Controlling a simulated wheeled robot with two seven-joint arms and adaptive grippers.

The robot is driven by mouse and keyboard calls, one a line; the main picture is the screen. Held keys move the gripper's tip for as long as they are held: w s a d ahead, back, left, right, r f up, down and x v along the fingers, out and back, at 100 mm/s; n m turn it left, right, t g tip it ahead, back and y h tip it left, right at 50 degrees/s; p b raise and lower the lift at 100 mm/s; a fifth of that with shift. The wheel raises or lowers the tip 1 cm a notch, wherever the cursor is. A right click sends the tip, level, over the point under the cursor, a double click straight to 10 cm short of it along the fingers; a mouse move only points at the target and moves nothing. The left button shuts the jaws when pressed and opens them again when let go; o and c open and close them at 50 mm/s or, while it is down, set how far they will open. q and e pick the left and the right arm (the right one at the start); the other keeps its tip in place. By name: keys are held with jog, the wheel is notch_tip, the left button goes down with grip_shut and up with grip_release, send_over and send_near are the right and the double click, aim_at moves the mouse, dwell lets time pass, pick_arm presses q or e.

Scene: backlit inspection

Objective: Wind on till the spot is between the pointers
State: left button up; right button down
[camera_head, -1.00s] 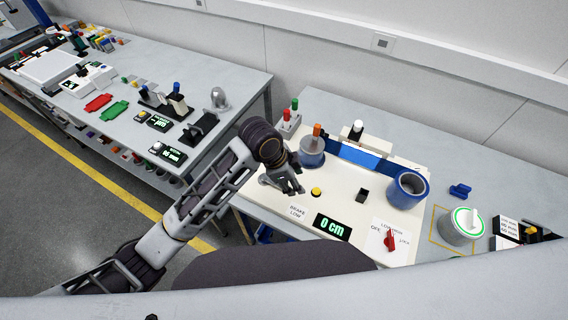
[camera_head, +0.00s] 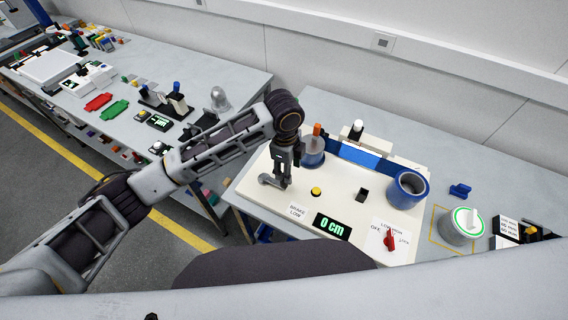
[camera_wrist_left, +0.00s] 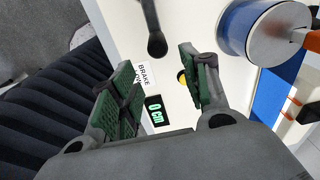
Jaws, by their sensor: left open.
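My left gripper (camera_head: 277,182) is open and empty, pointing down over the left part of the cream panel. The left reel (camera_head: 313,153), with its orange crank knob (camera_head: 317,130), stands just right of it and apart; in the wrist view it is at upper right (camera_wrist_left: 262,32). A blue lit window (camera_head: 360,156) lies between it and the blue right reel (camera_head: 408,190). The display (camera_head: 332,227) reads 0 cm. The yellow button (camera_head: 316,191) is partly hidden by a finger in the wrist view (camera_wrist_left: 182,78). I cannot make out the spot or pointers.
A BRAKE LOW label (camera_head: 297,212) is near the panel's front left. A red selector knob (camera_head: 390,240), a small black block (camera_head: 362,195) and a white-topped post (camera_head: 356,130) stand on the panel. In the wrist view a dark round-ended rod (camera_wrist_left: 156,40) shows beyond the fingers.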

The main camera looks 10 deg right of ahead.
pick_arm(q)
jog(key=shift+w+a+r+m+y, duration=0.15)
jog(key=shift+w+a+m+y, duration=0.15)
jog(key=shift+w+a, duration=0.25)
notch_tip(320, 180, down, 9)
jog(key=shift+r, duration=0.2)
jog(key=c, duration=0.9)
